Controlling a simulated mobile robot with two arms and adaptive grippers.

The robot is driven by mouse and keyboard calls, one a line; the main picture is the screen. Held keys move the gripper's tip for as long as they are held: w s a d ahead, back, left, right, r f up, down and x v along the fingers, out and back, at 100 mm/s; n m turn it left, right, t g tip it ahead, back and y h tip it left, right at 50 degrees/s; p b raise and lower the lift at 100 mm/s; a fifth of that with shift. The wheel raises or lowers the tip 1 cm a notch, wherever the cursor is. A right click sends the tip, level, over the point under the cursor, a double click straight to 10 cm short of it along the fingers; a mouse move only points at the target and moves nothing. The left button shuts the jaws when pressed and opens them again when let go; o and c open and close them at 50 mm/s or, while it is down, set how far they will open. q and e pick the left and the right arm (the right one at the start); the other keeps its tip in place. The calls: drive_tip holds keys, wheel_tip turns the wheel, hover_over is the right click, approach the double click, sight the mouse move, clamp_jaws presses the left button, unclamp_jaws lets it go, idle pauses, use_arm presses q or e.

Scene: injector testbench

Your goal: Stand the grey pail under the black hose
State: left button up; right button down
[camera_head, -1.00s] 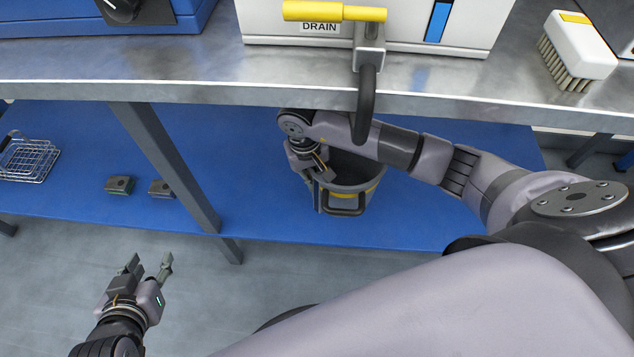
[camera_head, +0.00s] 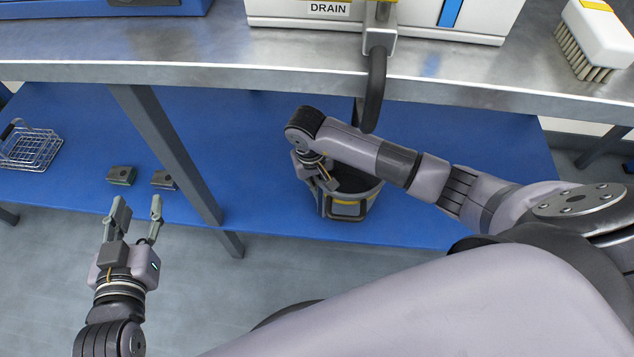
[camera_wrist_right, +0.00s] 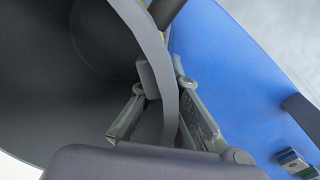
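The grey pail (camera_head: 350,208), with a yellow band and a dark front handle, is upright over the blue lower shelf. I cannot tell whether its base touches the shelf. My right gripper (camera_head: 325,182) is at the pail's left rim. In the right wrist view, the fingers of this gripper (camera_wrist_right: 165,90) are closed on the pail wall (camera_wrist_right: 160,50), one inside and one outside. The black hose (camera_head: 375,95) hangs from the drain fitting over the bench edge, higher than the pail and right of its middle in the picture. My left gripper (camera_head: 138,208) is open and empty before the shelf.
The steel bench top (camera_head: 210,74) overhangs the shelf (camera_head: 250,170). A grey table leg (camera_head: 165,155) stands left of the pail. A wire basket (camera_head: 30,148) and two small blocks (camera_head: 121,175) lie on the left. A brush (camera_head: 595,40) is on the bench. The shelf right of the pail looks clear.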

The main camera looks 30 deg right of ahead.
drive_tip(key=c, duration=2.3)
unclamp_jaws()
drive_tip(key=shift+f, duration=0.1)
drive_tip(key=o, duration=0.5)
use_arm(q)
drive_tip(key=shift+w+r+t, duration=0.15)
drive_tip(key=shift+r+t, duration=0.15)
drive_tip(key=shift+r, duration=0.05)
use_arm(e)
drive_tip(key=shift+r, duration=0.2)
drive_tip(key=r+p, duration=0.1)
drive_tip(key=r, duration=0.4)
drive_tip(key=shift+a+p, duration=0.2)
drive_tip(key=shift+p, duration=0.2)
use_arm(q)
drive_tip(key=s+a+f+g+y+p, duration=0.1)
drive_tip(key=s+a+f+g, duration=0.3)
drive_tip(key=s+f+g, duration=0.5)
wheel_tip(320, 180, down, 2)
drive_tip(key=shift+s+a+f+y, duration=0.1)
drive_tip(key=shift+s+a+y, duration=0.1)
drive_tip(key=shift+s+y, duration=0.7)
use_arm(e)
wheel_tip(320, 180, up, 7)
drive_tip(key=shift+a, duration=0.4)
